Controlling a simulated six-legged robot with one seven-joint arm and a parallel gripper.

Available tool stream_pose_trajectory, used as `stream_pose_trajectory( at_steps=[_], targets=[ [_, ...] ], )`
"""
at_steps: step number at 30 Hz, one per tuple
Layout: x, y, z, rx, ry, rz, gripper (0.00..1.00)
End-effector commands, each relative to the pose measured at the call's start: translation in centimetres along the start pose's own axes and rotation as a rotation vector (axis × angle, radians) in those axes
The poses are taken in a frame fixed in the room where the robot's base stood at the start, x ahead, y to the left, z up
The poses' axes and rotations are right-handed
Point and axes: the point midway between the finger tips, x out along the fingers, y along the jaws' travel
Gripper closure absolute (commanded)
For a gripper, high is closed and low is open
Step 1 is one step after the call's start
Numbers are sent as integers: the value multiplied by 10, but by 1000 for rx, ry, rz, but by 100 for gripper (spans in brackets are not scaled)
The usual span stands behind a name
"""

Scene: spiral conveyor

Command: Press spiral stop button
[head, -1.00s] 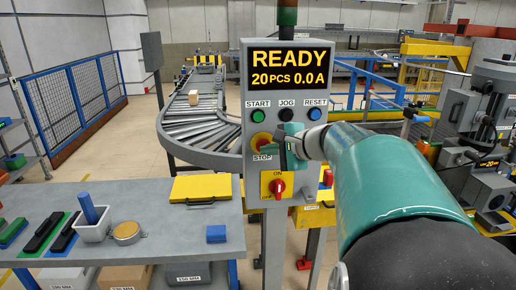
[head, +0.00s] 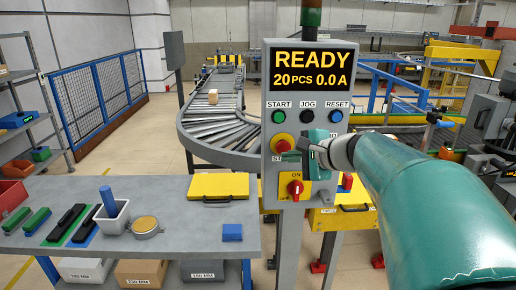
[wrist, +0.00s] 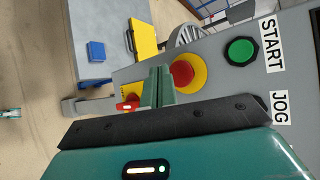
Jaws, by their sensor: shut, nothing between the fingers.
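The stop button is a red mushroom button (head: 282,145) on a yellow ring, low on the left of the grey control panel (head: 272,103). Its STOP label is partly hidden by my gripper (head: 300,152). In the wrist view the red stop button (wrist: 182,73) lies just beside the tip of my gripper (wrist: 160,72). My gripper is shut and empty, in front of the panel just right of the button. I cannot tell whether it touches the button. The panel display reads READY, 20 PCS, 0.0 A.
Green START (head: 278,116), black JOG (head: 307,116) and blue RESET (head: 336,115) buttons sit above. A red switch (head: 295,188) on a yellow plate is below. A grey table (head: 170,240) stands left, and the roller conveyor (head: 215,125) curves behind with a box.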

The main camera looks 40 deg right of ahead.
Motion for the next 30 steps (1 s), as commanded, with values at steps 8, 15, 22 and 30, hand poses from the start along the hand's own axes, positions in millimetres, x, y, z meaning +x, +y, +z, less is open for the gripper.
stream_pose_trajectory(
  at_steps=[8,15,22,30],
  targets=[
    [-18,13,13,0,0,-1,100],
    [-26,19,19,0,0,0,100],
    [-26,19,19,0,0,1,100],
    [-26,19,19,0,0,1,100]
  ],
)
